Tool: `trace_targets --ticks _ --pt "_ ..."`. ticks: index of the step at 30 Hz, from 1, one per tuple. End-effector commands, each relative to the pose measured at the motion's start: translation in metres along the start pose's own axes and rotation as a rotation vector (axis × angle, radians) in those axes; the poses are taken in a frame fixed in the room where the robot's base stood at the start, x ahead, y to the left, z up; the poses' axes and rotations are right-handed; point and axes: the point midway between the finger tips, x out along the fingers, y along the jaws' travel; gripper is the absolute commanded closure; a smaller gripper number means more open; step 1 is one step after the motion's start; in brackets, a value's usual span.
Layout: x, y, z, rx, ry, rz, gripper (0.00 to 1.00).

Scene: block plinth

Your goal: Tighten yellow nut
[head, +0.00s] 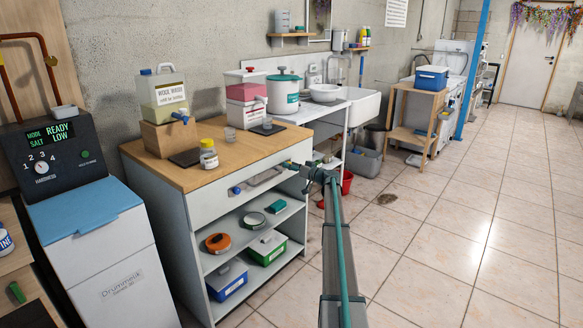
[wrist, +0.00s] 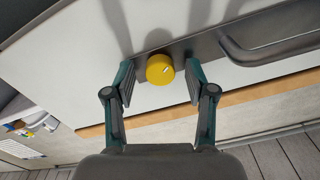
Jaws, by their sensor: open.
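The yellow nut (wrist: 160,68) is a round yellow piece with a small light mark, seen in the wrist view on a dark metal strip (wrist: 205,46) across a white front. My gripper (wrist: 160,77) is open, with one finger on each side of the nut. A gap shows between the nut and each finger, and I see no contact. In the head view my gripper (head: 308,174) is at the right end of the bench's drawer front, and I cannot make out the nut there.
A dark bar handle (wrist: 265,47) sticks out right of the nut in the wrist view. The tiled floor (head: 460,220) to the right is mostly clear.

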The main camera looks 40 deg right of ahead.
Motion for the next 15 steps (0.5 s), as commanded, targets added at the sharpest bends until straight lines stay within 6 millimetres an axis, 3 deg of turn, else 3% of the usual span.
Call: trace_targets --ticks 3,12,15 --pt "-0.0002 -0.0001 0.0 0.0 0.0 0.0 0.46" --pt "-0.0004 -0.0002 0.0001 0.0 0.0 0.0 0.96" --pt "-0.0004 -0.0002 0.0002 0.0 0.0 0.0 1.0"
